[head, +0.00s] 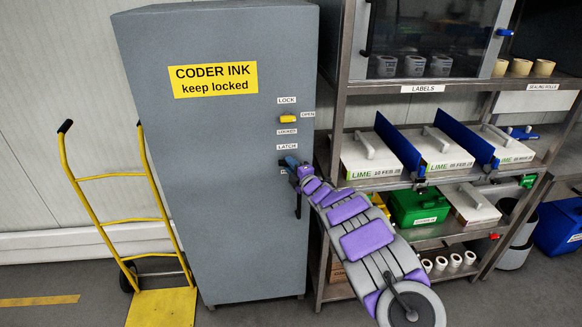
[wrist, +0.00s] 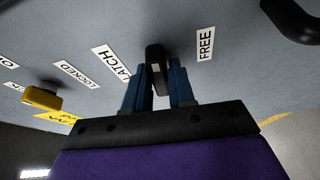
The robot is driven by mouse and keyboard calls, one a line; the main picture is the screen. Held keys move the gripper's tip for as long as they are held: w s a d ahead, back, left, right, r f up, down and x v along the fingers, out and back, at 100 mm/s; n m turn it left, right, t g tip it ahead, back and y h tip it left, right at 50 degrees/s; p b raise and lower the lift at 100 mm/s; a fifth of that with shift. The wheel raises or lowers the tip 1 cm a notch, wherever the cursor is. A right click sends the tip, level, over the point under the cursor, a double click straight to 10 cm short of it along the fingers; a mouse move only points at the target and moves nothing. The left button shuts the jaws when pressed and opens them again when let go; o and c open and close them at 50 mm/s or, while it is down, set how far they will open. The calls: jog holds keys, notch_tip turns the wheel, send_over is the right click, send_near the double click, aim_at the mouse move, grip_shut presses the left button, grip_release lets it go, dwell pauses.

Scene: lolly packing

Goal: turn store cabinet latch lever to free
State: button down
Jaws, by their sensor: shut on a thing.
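The grey store cabinet (head: 215,190) stands upright with its door shut. Its black latch lever (wrist: 154,58) is between the LATCH label (wrist: 111,62) and the FREE label (wrist: 206,43) in the wrist view. My gripper (wrist: 160,88) has its blue fingers on both sides of the lever and is shut on it. In the head view my gripper (head: 290,164) is at the cabinet front, just below the LATCH label, and hides most of the lever there. Which label the lever points to I cannot tell.
A yellow lock knob (head: 288,119) lies sideways above the latch. A black door handle (head: 298,205) is just below my gripper. A steel shelf rack (head: 340,120) with boxes stands close on the right. A yellow hand truck (head: 112,222) stands left of the cabinet.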

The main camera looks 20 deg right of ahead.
jog(key=shift+w+a+f+m+t+h+p, duration=0.1)
jog(key=shift+m+t+h+p, duration=0.85)
jog(key=shift+m, duration=2.6)
jog(key=shift+s+a+f+m+t+h+p, duration=0.15)
jog(key=shift+m+h+p, duration=1.5)
jog(key=shift+m, duration=1.95)
jog(key=shift+w+a+f+m+t+h+p, duration=0.15)
jog(key=shift+m+t+h+p, duration=0.8)
jog(key=shift+m, duration=2.6)
jog(key=shift+d+m+g+h, duration=0.1)
jog(key=shift+m+g+h, duration=0.3)
jog(key=shift+h, duration=0.35)
jog(key=c, duration=1)
grip_release()
jog(key=shift+c, duration=0.2)
jog(key=b+v, duration=0.4)
jog(key=v, duration=0.8)
jog(key=shift+f, duration=0.25)
